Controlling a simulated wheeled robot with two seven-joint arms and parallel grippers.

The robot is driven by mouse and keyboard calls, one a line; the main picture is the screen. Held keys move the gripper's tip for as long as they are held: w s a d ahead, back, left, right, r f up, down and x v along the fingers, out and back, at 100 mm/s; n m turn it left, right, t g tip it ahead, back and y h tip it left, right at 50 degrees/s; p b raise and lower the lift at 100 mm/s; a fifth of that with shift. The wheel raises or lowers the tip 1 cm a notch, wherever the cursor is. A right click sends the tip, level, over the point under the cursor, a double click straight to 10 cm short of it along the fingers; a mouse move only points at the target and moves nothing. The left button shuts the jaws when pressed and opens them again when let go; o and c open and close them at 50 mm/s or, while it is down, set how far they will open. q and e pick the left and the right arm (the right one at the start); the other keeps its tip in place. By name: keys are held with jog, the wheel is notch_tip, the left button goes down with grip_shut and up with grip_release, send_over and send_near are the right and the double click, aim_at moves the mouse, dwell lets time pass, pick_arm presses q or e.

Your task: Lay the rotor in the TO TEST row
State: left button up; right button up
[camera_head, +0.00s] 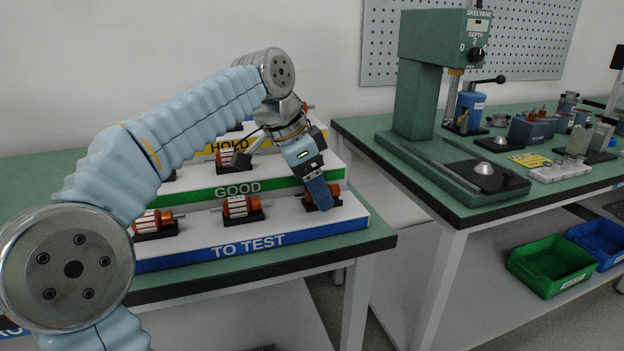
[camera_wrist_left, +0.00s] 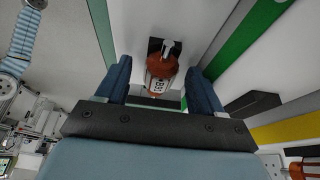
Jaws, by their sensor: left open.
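A rotor (camera_head: 308,196) with an orange-brown end and a white label lies in a dark cradle at the right end of the TO TEST row (camera_head: 290,236). In the left wrist view this rotor (camera_wrist_left: 160,75) lies between my fingers, with a gap on each side. My left gripper (camera_head: 322,196) is open, pointing down over it, and hides part of it in the head view. Two more rotors lie in cradles in the same row, one in the middle (camera_head: 238,206) and one at the left (camera_head: 154,222). My right gripper is not in view.
A green press (camera_head: 418,100) stands on the right bench. Green (camera_head: 552,266) and blue bins sit on its lower shelf.

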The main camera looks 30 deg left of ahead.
pick_arm(q)
jog(key=p+v, duration=0.3)
jog(key=v, duration=1.1)
jog(key=shift+p, duration=0.35)
jog(key=shift+w, duration=0.1)
